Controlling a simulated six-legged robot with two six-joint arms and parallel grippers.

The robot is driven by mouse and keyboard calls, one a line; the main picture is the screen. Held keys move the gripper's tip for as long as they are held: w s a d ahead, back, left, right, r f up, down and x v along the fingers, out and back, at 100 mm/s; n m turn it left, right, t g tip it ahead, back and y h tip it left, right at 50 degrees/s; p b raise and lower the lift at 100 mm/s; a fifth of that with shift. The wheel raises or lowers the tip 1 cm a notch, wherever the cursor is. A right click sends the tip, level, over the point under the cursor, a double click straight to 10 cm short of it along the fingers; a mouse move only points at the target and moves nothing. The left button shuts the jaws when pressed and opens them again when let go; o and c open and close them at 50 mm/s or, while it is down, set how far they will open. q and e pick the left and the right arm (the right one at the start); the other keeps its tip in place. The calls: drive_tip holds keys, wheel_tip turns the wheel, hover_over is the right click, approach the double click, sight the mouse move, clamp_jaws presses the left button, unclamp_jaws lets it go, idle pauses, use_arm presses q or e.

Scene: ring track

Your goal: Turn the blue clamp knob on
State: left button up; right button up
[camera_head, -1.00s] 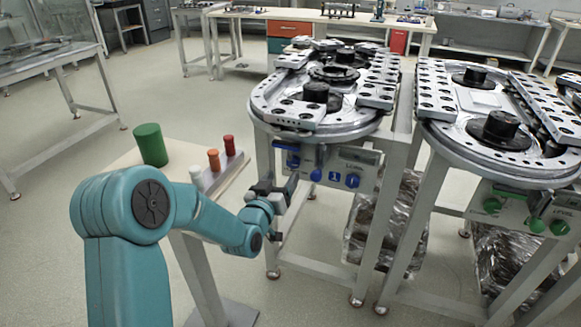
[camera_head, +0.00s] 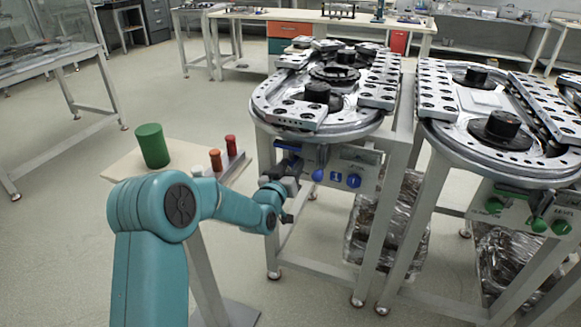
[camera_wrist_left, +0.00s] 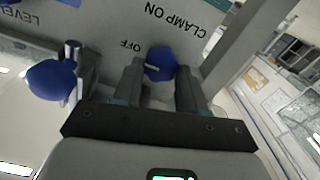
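The blue clamp knob (camera_wrist_left: 160,64) shows in the left wrist view on a pale panel, beside the upside-down words "CLAMP ON" and "OFF". Its pale mark points toward the picture's left, near "OFF". My left gripper (camera_wrist_left: 160,80) is open, with one dark finger on each side of the knob. I cannot tell whether the fingers touch it. In the head view my left gripper (camera_head: 286,188) is at the left end of the near station's control panel (camera_head: 345,167) and hides the clamp knob there. My right gripper is not in view.
Another blue knob (camera_wrist_left: 50,80) sits beside a metal post in the wrist view. More blue knobs (camera_head: 354,181) are on the panel, under the ring track (camera_head: 330,125). A station with green knobs (camera_head: 538,225) is right.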

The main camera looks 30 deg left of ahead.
use_arm(q)
drive_tip(key=shift+f+m+b, duration=0.2)
drive_tip(key=shift+m+b, duration=0.6)
drive_tip(key=shift+b, duration=0.35)
drive_tip(key=m+b, duration=0.3)
drive_tip(key=shift+d, duration=0.1)
drive_tip(key=shift+d+r+m+b, duration=0.1)
drive_tip(key=shift+m+b, duration=2.7)
drive_tip(key=shift+m, duration=3.8)
drive_tip(key=o, duration=1.1)
drive_tip(key=shift+w, duration=0.1)
drive_tip(key=shift+c, duration=0.2)
